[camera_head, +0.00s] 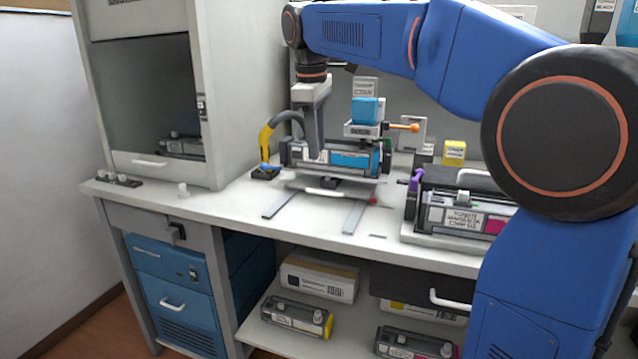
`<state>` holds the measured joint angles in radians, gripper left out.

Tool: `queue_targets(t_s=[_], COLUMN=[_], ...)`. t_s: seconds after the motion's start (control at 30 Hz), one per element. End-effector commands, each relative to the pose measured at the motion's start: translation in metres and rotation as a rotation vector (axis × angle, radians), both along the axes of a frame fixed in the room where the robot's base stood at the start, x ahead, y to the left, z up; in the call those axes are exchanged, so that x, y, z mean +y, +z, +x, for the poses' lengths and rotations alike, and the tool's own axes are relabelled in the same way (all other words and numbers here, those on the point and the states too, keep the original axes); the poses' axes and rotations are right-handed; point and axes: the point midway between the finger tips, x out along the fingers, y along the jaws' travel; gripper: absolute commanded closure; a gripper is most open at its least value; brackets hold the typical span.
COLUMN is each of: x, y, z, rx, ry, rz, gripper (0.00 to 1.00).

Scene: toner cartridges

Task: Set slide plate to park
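The slide plate (346,192) is a thin grey plate with a pale handle (322,193) on its front edge. A dark toner cartridge (354,160) with a cyan label sits above the plate.
A yellow and grey hose (266,138) stands left of the cartridge. A cyan block on a stand with an orange knob (410,127) rises behind it. A magenta-labelled cartridge (462,216) sits at right. The open cabinet (150,95) is at left. The bench front (240,222) is clear.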

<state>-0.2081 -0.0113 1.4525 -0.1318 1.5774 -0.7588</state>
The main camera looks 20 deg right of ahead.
Motion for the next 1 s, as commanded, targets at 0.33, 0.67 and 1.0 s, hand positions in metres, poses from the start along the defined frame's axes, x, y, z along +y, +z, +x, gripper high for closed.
queue_targets(t_s=[0.33,0.67,1.0], x=[-0.007,-0.011,-0.012], y=[-0.061,-0.105,-0.114], z=[0.008,0.016,0.017], rx=[0.002,0.001,0.000], ry=[-0.001,-0.001,0.000], rz=[0.000,0.000,0.000], gripper=[0.72,0.72,0.72])
